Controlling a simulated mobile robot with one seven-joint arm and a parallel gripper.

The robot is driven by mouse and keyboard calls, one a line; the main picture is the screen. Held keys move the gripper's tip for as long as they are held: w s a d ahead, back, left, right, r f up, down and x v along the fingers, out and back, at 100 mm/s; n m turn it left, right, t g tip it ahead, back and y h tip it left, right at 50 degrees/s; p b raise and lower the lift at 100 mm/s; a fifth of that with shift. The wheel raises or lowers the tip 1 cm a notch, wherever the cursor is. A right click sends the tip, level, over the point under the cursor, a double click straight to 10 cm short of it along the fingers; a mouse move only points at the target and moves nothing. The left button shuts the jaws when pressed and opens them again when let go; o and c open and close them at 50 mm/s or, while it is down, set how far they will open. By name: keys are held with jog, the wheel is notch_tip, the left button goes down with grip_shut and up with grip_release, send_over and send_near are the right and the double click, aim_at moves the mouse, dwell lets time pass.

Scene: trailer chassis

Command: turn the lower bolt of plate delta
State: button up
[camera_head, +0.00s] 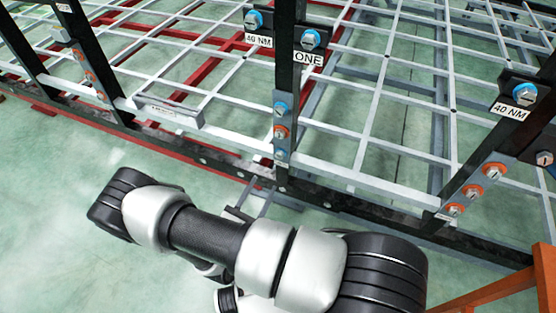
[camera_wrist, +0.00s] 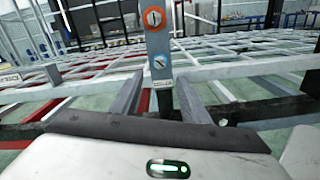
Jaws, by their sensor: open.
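A narrow grey plate (camera_head: 281,119) is fixed to the central black post. In the wrist view the orange-ringed bolt (camera_wrist: 153,18) and the lower bolt (camera_wrist: 159,64) face me, above a small label (camera_wrist: 160,85) too small to read. I cannot confirm this plate is delta. My gripper (camera_wrist: 160,79) is open, its fingers apart on either side of the plate's lower end in the picture. Nothing is between them that I can see held.
Another plate with orange-ringed bolts (camera_head: 472,191) is at the right, and one (camera_head: 95,85) at the left. A black chassis rail (camera_head: 330,203) runs below the plates. An orange bar (camera_head: 500,290) is at lower right.

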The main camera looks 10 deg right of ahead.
aim_at(279, 156)
jog(key=b+x, duration=0.1)
jog(key=x, duration=1.1)
jog(key=shift+w+d, duration=0.15)
jog(key=c, duration=1.1)
